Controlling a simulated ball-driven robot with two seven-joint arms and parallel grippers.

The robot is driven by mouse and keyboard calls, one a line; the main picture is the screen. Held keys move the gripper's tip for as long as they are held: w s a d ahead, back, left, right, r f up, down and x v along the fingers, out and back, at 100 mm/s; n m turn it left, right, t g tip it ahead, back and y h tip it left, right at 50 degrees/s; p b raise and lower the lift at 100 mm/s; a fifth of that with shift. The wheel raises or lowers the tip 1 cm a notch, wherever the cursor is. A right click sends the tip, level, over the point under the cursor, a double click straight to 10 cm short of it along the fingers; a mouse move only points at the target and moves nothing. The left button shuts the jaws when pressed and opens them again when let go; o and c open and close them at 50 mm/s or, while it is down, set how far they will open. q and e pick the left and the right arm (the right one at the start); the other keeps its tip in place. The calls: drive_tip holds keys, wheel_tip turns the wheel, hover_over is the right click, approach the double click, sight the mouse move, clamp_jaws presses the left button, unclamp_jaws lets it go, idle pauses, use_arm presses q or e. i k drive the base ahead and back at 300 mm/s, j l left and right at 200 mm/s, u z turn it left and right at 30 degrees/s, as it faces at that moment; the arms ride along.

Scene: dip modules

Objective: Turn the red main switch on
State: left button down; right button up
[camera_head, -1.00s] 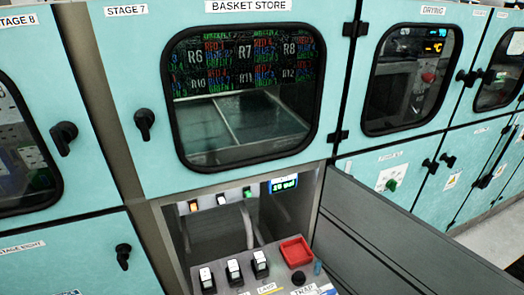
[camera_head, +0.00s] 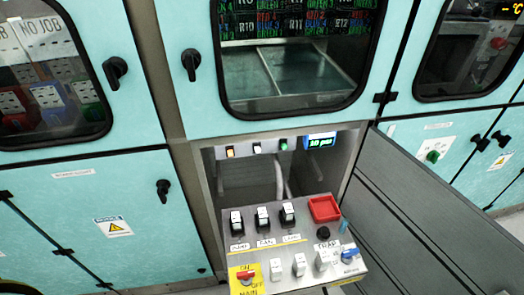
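The red main switch (camera_head: 247,276) is a small red handle on a yellow plate at the lower left of the sloped control panel (camera_head: 275,252). The plate carries the words ON, OFF and MAIN. The handle looks roughly level across the plate; I cannot tell its exact setting. Neither of my grippers shows clearly in the head view.
The panel also carries several black-and-white switches (camera_head: 262,217), white switches (camera_head: 299,264), a blue switch (camera_head: 350,255) and a red tray (camera_head: 324,208). Above are indicator lamps (camera_head: 257,147) and a small display (camera_head: 320,141). Grey boards (camera_head: 425,215) stand at the right. Turquoise cabinet doors (camera_head: 150,75) surround the recess.

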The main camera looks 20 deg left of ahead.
sight(245, 275)
drive_tip(key=u, duration=0.85)
